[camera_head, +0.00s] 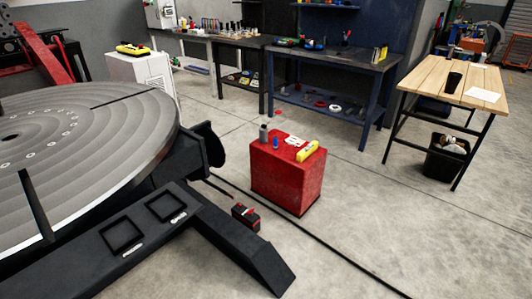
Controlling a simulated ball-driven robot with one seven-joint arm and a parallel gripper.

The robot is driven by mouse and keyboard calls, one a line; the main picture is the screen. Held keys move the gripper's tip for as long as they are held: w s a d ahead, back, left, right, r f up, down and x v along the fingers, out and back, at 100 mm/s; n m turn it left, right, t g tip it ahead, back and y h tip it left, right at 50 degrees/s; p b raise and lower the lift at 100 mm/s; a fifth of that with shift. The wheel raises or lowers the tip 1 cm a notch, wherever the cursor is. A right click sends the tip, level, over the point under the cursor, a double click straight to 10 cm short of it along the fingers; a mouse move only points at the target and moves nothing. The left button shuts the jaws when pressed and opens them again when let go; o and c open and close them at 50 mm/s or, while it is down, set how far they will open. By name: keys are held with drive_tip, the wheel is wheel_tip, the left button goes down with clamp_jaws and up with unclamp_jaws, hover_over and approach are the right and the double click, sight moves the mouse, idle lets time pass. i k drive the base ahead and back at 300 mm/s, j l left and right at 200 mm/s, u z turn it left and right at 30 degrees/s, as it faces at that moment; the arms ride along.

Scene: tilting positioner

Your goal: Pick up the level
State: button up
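A short yellow bar with a dark patch, which looks like the level (307,151), lies on top of a red cabinet (287,182), near its front right edge. Nothing is seen touching it except the cabinet top and perhaps the pale item beside it. My gripper is not in view.
A grey cylinder (263,133), a small blue item (276,144) and a pale flat item (294,141) share the cabinet top. A large tilting round table (90,125) fills the left. A small red-black box (245,216) and dark cable lie on the floor. Floor right of the cabinet is clear.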

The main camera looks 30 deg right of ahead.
sight(305, 153)
drive_tip(key=i+l+u, duration=0.2)
drive_tip(key=l, duration=0.15)
drive_tip(key=i+l+u, duration=0.15)
drive_tip(key=l, duration=0.25)
drive_tip(key=i+l+u, duration=0.2)
drive_tip(key=l, duration=0.2)
drive_tip(key=l+u, duration=0.2)
drive_tip(key=l, duration=0.2)
drive_tip(key=i+l+u, duration=0.2)
drive_tip(key=l, duration=0.25)
drive_tip(key=i+l, duration=0.1)
drive_tip(key=l, duration=0.65)
drive_tip(key=i+l, duration=0.15)
drive_tip(key=l, duration=0.65)
drive_tip(key=i+l+u, duration=0.1)
drive_tip(key=l, duration=0.65)
drive_tip(key=i+l, duration=0.1)
drive_tip(key=l, duration=0.7)
